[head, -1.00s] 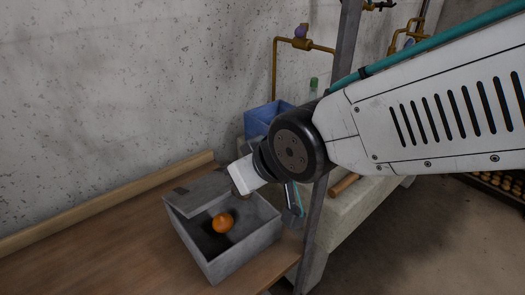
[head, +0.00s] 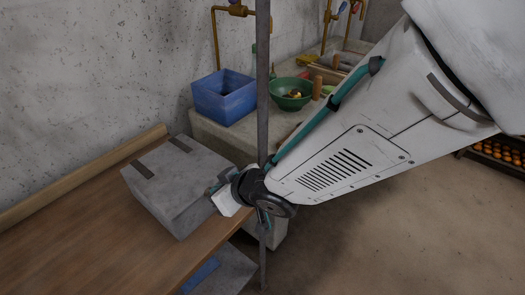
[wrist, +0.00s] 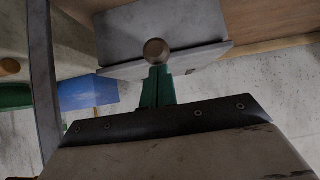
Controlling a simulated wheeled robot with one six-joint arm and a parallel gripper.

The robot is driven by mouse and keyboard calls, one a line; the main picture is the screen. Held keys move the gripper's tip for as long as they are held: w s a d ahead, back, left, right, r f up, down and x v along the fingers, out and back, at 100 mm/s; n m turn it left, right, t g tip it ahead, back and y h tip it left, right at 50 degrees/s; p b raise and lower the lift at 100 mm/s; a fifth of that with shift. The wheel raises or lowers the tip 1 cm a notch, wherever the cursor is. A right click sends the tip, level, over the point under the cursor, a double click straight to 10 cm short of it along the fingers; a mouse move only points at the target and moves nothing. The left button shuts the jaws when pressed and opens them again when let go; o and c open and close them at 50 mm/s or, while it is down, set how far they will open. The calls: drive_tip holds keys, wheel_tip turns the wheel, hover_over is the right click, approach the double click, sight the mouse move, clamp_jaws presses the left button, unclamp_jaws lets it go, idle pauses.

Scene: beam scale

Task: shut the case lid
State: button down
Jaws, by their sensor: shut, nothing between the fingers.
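The grey case (head: 176,205) sits on the wooden bench. Its lid (head: 172,165) lies down over the box, with two dark straps at its back edge. No gap shows from here, and the inside is hidden. In the wrist view the lid (wrist: 190,25) shows a round brownish knob (wrist: 157,51) at its front edge. My gripper (wrist: 157,70) has its green fingers together, with the tips right by the knob; I cannot tell if they touch. In the head view my gripper (head: 214,188) is at the case's right side, partly hidden by my wrist.
A grey upright post (head: 263,90) stands just right of the case. Behind it are a blue bin (head: 224,98) and a green bowl (head: 290,97) on a stone counter. The bench top (head: 95,235) left of and in front of the case is clear.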

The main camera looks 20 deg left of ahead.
drive_tip(key=s+d, duration=0.2)
drive_tip(key=d, duration=0.7)
drive_tip(key=shift+s+r, duration=0.15)
drive_tip(key=shift+s, duration=0.1)
drive_tip(key=w+d+r+m+h, duration=0.1)
drive_tip(key=w+d+m+h, duration=0.2)
drive_tip(key=d, duration=0.7)
drive_tip(key=w+d+m+h, duration=0.2)
drive_tip(key=d+h, duration=0.4)
drive_tip(key=d, duration=0.4)
drive_tip(key=s+d+r+m, duration=0.3)
drive_tip(key=d+r, duration=0.2)
drive_tip(key=d, duration=0.3)
drive_tip(key=s+d+r+m, duration=0.3)
drive_tip(key=d+r, duration=0.2)
drive_tip(key=d, duration=0.2)
drive_tip(key=s+d+r+m+g, duration=0.1)
drive_tip(key=s+d+r+m, duration=0.2)
drive_tip(key=d, duration=0.5)
wheel_tip(320, 180, up, 2)
drive_tip(key=shift+d+r+m+h, duration=0.1)
drive_tip(key=shift+d+m+h, duration=0.2)
drive_tip(key=shift+m, duration=0.2)
